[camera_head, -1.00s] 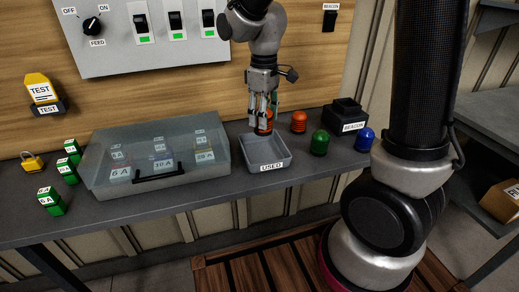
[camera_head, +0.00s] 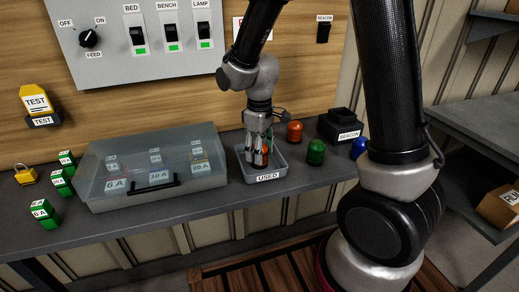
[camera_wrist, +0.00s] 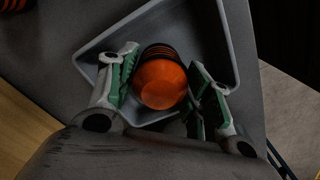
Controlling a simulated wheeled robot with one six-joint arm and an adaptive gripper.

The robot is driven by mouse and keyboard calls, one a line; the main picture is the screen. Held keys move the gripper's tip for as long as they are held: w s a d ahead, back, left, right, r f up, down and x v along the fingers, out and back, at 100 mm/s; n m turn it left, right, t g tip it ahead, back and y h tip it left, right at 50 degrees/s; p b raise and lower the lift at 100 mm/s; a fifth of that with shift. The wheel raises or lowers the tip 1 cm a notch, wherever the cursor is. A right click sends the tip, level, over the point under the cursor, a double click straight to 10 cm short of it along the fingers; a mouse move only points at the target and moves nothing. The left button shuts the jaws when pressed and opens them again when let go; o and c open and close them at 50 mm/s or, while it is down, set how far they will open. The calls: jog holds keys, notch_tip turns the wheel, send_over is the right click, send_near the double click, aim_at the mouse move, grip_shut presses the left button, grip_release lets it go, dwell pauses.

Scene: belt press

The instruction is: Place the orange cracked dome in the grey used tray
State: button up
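The orange cracked dome (camera_wrist: 160,84) is between the two fingers of my gripper (camera_wrist: 163,88) in the wrist view, with its dark ribbed base pointing away from the camera. No crack can be made out. My gripper also shows in the head view (camera_head: 260,152), pointing down into the grey used tray (camera_head: 267,178), and the orange dome (camera_head: 261,158) is partly hidden by the fingers there. The fingers appear shut on the dome. The dome is within the tray walls; I cannot tell if it touches the tray floor. The tray rim (camera_wrist: 232,45) surrounds it in the wrist view.
Another orange dome (camera_head: 295,131) stands behind the tray to the right, with a green dome (camera_head: 316,152) and a blue dome (camera_head: 358,148) nearby. The black beacon base (camera_head: 341,126) is farther back. A clear-lidded case (camera_head: 152,160) stands close left of the tray.

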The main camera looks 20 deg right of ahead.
jog(key=shift+o, duration=0.9)
jog(key=shift+r, duration=0.15)
notch_tip(320, 180, up, 12)
jog(key=s+d+r+m+t, duration=0.2)
jog(key=s+d+r+m, duration=0.2)
jog(key=s+d, duration=0.3)
jog(key=s+d+r+m+t, duration=0.2)
jog(key=s+d, duration=0.6)
jog(key=s, duration=0.4)
jog(key=r+m, duration=0.1)
jog(key=m, duration=0.1)
jog(key=shift+r+m, duration=0.3)
jog(key=shift+r, duration=0.05)
